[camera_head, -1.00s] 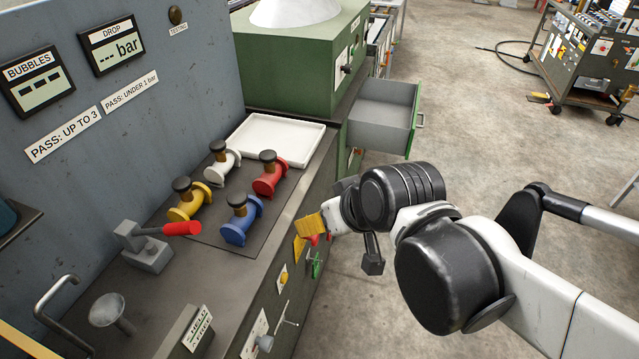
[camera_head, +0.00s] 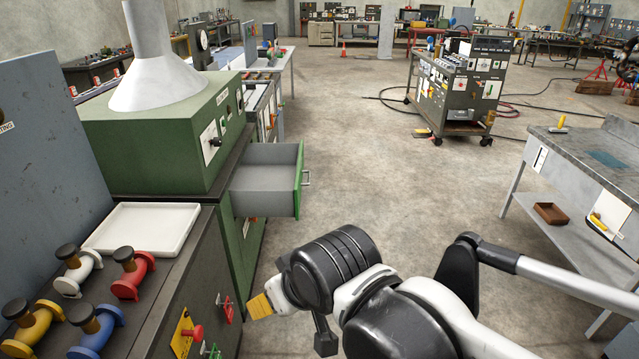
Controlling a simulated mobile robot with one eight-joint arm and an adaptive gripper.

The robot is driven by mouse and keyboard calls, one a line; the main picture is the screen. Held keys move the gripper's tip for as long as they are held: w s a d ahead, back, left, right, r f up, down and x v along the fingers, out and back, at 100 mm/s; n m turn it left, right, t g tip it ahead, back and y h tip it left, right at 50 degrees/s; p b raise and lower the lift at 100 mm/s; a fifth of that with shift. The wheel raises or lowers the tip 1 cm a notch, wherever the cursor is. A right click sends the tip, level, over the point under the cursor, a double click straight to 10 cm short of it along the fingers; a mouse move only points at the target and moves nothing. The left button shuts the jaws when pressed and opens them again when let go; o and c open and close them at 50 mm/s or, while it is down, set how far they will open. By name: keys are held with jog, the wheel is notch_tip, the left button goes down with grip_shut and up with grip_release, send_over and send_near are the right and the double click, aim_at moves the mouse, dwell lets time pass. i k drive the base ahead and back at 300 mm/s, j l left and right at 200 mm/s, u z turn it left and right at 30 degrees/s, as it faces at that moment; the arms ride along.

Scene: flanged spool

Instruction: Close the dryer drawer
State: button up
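The dryer drawer (camera_head: 262,190) is pulled out of the green dryer cabinet (camera_head: 165,150), left of centre in the head view. It has a grey inside, a green front panel (camera_head: 299,182) and a small metal handle (camera_head: 306,178) facing right. The drawer looks empty. My arm reaches in from the lower right, and its end is below and in front of the drawer, apart from it.
A white tray (camera_head: 146,229) and several flanged spools, one red (camera_head: 132,278), sit on the bench at left. Knobs and a yellow plate (camera_head: 184,334) stick out of the bench front near my arm. Open floor lies right of the drawer. A grey table (camera_head: 590,160) stands at right.

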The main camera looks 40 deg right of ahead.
aim_at(266, 182)
jog(key=l+z, duration=0.2)
jog(key=l, duration=2.1)
jog(key=i+u, duration=0.2)
jog(key=i, duration=0.45)
